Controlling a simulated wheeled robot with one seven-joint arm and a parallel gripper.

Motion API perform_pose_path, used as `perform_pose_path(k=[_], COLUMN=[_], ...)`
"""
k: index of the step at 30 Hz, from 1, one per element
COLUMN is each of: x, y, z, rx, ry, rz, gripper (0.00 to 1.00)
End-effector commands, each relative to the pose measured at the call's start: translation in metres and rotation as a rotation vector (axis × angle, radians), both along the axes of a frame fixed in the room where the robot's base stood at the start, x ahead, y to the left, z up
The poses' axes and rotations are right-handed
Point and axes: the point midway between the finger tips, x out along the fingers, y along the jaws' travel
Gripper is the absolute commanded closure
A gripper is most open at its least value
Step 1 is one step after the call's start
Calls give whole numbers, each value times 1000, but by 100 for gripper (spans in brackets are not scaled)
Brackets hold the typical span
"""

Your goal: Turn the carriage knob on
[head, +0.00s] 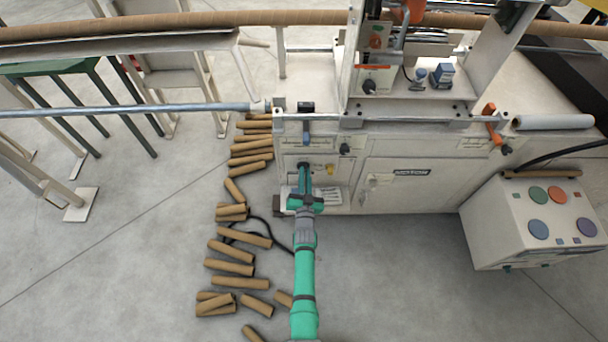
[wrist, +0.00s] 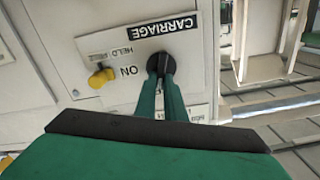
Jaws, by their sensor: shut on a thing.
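The carriage knob (wrist: 158,66) is a dark round knob on the pale machine panel, below the black CARRIAGE label (wrist: 162,29) in the wrist view. Labels HELD and ON appear beside it, upside down. My green gripper (wrist: 163,80) has its two fingers shut on the knob, one at each side. The fingers partly cover the knob, and I cannot tell which way it points. In the head view my gripper (head: 303,172) reaches the machine's front panel, and the knob is mostly hidden behind it.
A yellow knob (wrist: 101,78) sticks out close beside the fingers; it also shows in the head view (head: 330,170). Cardboard tubes (head: 230,249) and a black cable lie on the floor left of my arm. A control box (head: 530,205) stands at the right.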

Motion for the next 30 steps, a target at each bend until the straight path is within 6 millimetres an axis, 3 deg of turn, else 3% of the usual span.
perform_pose_path(k=[30], x=[1], y=[-12], z=[-9], rx=[951], ry=[-3], rz=[-2], gripper=[100])
